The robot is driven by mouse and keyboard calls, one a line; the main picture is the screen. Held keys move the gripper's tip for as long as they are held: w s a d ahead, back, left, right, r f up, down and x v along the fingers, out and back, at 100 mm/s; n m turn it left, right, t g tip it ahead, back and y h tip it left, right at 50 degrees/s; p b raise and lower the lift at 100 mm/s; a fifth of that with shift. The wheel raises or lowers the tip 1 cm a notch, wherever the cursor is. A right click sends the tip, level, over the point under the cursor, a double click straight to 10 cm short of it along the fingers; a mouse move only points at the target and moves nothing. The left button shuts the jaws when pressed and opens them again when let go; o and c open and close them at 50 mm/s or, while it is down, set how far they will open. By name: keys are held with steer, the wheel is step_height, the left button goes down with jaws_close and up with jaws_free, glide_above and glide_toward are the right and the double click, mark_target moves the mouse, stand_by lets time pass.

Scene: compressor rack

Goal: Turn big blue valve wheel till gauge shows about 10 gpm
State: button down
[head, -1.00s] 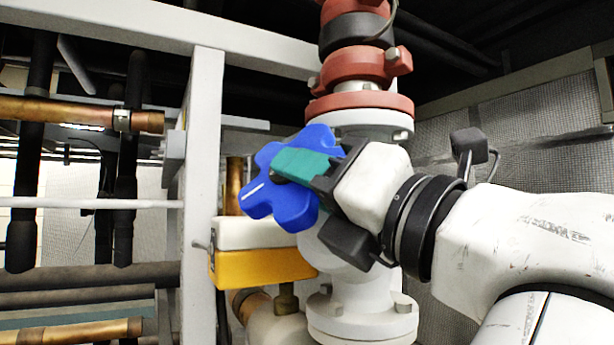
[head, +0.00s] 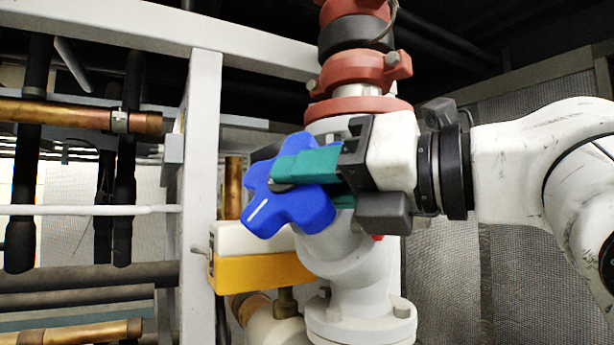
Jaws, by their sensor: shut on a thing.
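The big blue valve wheel (head: 262,213) is a lobed knob with a white mark on its lower left lobe. It sits in front of a white valve body (head: 345,245), left of the upright pipe. My gripper (head: 305,168) comes from the right, with green fingers lying across the wheel's upper right part. It is shut on the wheel. One finger shows over the wheel's face; the other is mostly hidden behind the wheel. No gauge reading can be seen in this view.
A white and yellow box (head: 262,272) sits just below the wheel. A white frame post (head: 203,150) stands close to the left. Red and black pipe fittings (head: 360,68) rise above my gripper. Copper pipes (head: 80,115) run at the far left.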

steer(key=n+g+h, duration=0.1)
steer(key=g+h, duration=0.1)
steer(key=g, duration=0.1)
steer(key=r+n+g, duration=0.1)
steer(key=g, duration=0.1)
steer(key=shift+w+n+h, duration=0.3)
steer(key=shift+h, duration=0.1)
steer(key=shift+w+a+r+n+g+h, duration=0.1)
steer(key=shift+n+g+h, duration=0.3)
steer(key=shift+g+h, duration=0.5)
steer(key=shift+w+a+n+g+h, duration=0.1)
steer(key=shift+n+g+h, duration=0.3)
steer(key=shift+g+h, duration=0.5)
steer(key=shift+g, duration=0.3)
steer(key=c, duration=1)
jaws_free()
steer(key=shift+o, duration=0.2)
steer(key=v, duration=1)
steer(key=shift+d+r, duration=0.15)
steer(key=shift+d, duration=0.2)
